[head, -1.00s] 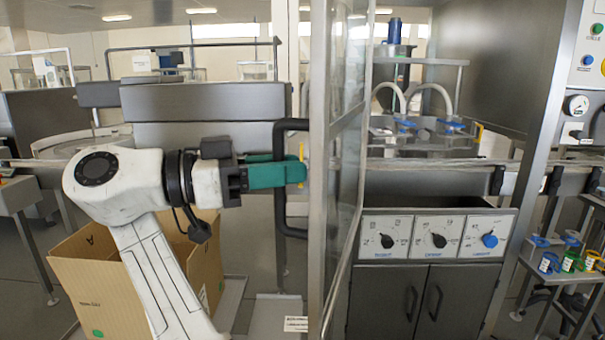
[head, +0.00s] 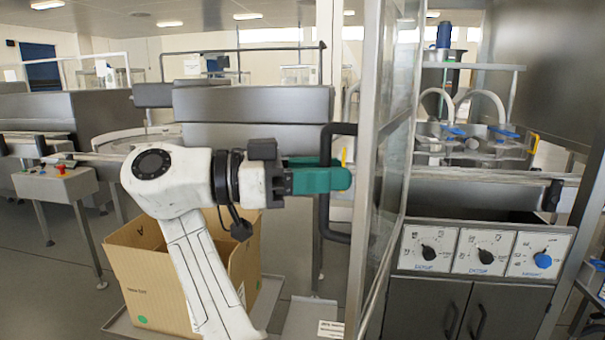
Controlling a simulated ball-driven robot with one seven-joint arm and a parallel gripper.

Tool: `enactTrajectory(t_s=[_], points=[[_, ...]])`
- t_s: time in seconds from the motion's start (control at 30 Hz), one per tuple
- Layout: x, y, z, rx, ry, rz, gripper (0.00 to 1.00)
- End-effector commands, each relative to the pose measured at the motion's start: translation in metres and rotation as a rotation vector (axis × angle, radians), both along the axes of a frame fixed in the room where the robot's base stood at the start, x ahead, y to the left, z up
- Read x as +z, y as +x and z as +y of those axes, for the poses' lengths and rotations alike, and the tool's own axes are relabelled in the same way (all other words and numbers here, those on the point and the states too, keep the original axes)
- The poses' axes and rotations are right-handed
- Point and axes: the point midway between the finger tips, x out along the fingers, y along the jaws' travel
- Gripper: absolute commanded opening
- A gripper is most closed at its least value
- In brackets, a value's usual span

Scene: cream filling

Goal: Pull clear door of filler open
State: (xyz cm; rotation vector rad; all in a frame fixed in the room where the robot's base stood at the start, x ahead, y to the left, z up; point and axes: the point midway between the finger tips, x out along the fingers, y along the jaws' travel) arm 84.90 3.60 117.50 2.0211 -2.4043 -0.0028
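The clear door (head: 392,170) of the filler has a grey metal frame and a see-through pane. It stands swung out towards me, seen at a steep angle in the middle of the head view. Its black D-shaped handle (head: 340,130) is on its left side. My gripper (head: 325,176), with green fingers, reaches in from the left at the handle's middle. One finger is in front of the handle bar and the other behind it, and the gripper looks shut on the bar. The near finger hides part of the bar, so the contact is not fully visible.
Right of the door is the filler's panel with knobs (head: 484,252) above grey cabinet doors (head: 425,310). A conveyor and a grey box with a red button (head: 60,180) are at the left.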

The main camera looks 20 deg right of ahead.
Motion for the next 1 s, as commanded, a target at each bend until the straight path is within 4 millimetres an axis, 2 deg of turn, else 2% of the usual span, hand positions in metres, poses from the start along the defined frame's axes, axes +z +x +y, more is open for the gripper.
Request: enactTrajectory(t_s=[0.6,1.0], points=[[-0.001,0.014,0.082,0.008,0.003,0.005,0.37],[-0.001,0.018,0.103,0.001,0.001,0.003,0.37]])
